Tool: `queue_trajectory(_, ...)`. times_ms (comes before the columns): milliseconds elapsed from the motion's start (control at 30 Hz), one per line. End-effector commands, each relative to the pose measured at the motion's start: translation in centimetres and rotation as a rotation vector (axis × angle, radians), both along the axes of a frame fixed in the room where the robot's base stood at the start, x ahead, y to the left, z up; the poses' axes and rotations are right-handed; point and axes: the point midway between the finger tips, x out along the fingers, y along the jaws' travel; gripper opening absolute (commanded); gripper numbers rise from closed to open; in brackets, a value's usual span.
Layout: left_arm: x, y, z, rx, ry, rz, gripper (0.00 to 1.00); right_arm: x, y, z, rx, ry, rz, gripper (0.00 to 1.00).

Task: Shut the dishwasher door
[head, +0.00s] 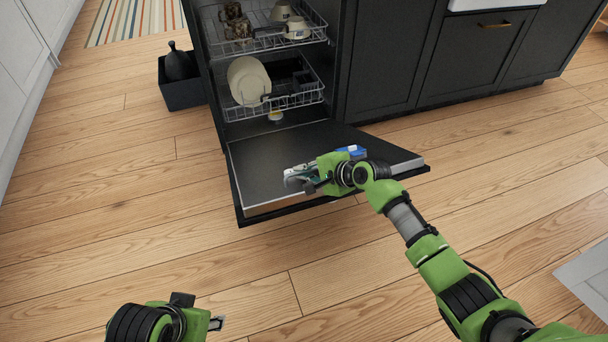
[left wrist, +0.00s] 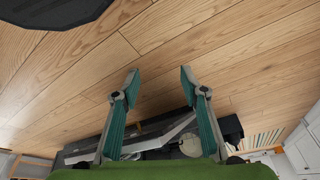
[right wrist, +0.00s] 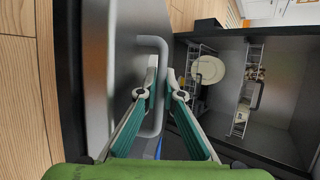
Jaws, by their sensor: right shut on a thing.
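The dishwasher door (head: 270,150) is folded down and open, lying low in front of the dark cabinet, its outer end above the floor. A grey bar handle (right wrist: 150,42) stands on the door's inner face; in the right wrist view it runs between my fingers. My right gripper (head: 305,180) is over the door's outer end and shut on this handle, and it also shows in the right wrist view (right wrist: 162,75). The gripper hides part of the handle. My left gripper (head: 217,323) is low at the front, apart from the door, its fingers spread and empty in the left wrist view (left wrist: 160,78).
Inside are an upper rack (head: 258,40) with cups and a lower rack (head: 297,101) with a plate (head: 248,80). A blue item (head: 352,151) shows on the door beside my right gripper. A dark bin (head: 183,92) stands left of the dishwasher. The wooden floor in front is clear.

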Motion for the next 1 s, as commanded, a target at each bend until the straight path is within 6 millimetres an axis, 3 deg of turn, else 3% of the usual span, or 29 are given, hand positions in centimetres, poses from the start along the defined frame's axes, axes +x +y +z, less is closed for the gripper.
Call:
queue_trajectory(33,0.0,0.0,0.5,0.0,-0.001,0.0,0.4,0.6,0.3,1.2,0.009,-0.008,-0.002,0.0)
queue_trajectory(267,0.0,0.0,1.3,0.0,-0.002,0.0,0.4,1.4,0.6,2.5,0.006,-0.002,-0.001,0.0)
queue_trajectory(1000,1.5,-0.4,-7.6,0.001,0.045,-0.007,0.4,4.5,1.6,6.6,0.006,-0.003,-0.002,0.0)
